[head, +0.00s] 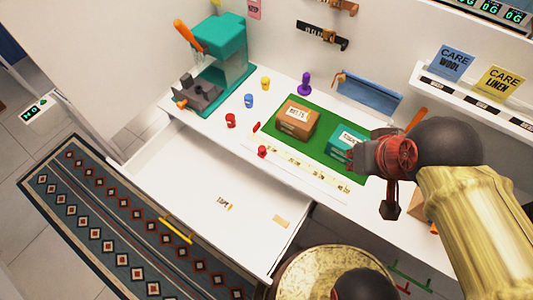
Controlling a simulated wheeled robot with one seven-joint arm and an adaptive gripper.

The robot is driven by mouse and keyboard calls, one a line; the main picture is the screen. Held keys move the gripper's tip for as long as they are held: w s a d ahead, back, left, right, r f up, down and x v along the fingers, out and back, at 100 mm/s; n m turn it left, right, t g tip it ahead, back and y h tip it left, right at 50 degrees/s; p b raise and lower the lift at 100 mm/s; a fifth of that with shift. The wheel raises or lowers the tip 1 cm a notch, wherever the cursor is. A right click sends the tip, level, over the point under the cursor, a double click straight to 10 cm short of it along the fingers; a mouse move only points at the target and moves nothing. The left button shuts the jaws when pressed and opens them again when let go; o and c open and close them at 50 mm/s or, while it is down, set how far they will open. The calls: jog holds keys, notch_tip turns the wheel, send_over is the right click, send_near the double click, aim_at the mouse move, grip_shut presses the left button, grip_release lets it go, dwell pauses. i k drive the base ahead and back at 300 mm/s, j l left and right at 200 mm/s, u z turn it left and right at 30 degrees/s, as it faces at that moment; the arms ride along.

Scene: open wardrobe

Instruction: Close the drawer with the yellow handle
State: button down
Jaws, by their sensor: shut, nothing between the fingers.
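The drawer (160,185) is white and pulled far out from under the white worktop. Its yellow handle (176,229) is on the front panel, above the patterned rug. A small label reading "TAPE" (224,203) and a tan piece (281,221) lie inside the drawer. My gripper (388,208) is dark with red parts, at the right of the view over the worktop. It is shut and empty, well to the right of the drawer and apart from the handle.
The worktop carries a teal machine (222,55), small colored pieces, a green mat (327,117) with a brown box (298,118) and a teal box (346,140). Green (410,277) and red (403,289) handles show at lower right. The rug (95,215) in front is clear.

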aim_at(182, 170)
jog(key=u, duration=0.45)
jog(key=k+l+u, duration=0.1)
jog(key=u, duration=0.4)
jog(key=k+u, duration=0.15)
jog(key=u, duration=0.75)
jog(key=k+j, duration=0.05)
